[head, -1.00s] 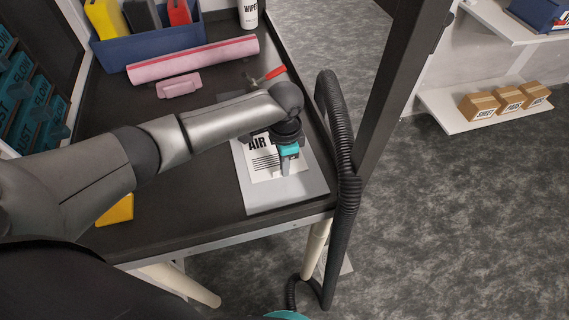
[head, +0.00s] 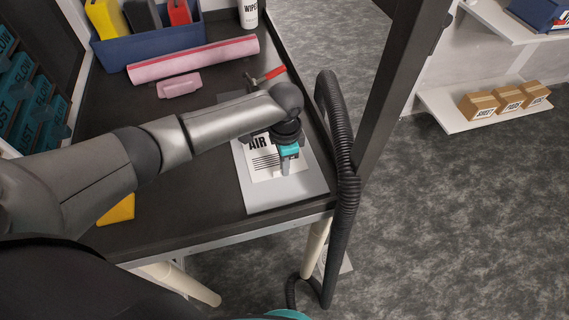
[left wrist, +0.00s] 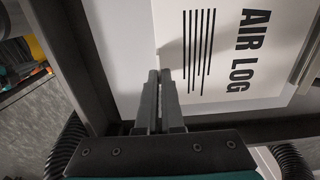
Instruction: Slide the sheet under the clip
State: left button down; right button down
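The white sheet (head: 262,165), printed "AIR LOG", lies flat on a grey board (head: 262,200) near the bench's front right corner. It also shows in the left wrist view (left wrist: 225,60). A grey bar (left wrist: 308,65), possibly the clip, shows at the right edge of the left wrist view. In the head view my left arm hides that area. My left gripper (head: 286,170) points down at the sheet's near edge. In the left wrist view its fingers (left wrist: 160,75) are together at the sheet's edge; I see no sheet pinched between them. My right gripper is out of view.
A red-handled metal tool (head: 272,74) lies beyond my arm. A pink roll (head: 192,60), a pink block (head: 179,85) and a blue caddy (head: 150,45) stand farther back. A black ribbed hose (head: 340,140) and a dark post (head: 390,90) flank the bench's right edge.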

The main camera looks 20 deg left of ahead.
pick_arm(q)
jog(key=shift+s+f, duration=0.1)
jog(key=shift+f, duration=0.05)
jog(key=c, duration=1)
grip_release()
notch_tip(320, 180, up, 15)
jog(key=shift+r, duration=0.2)
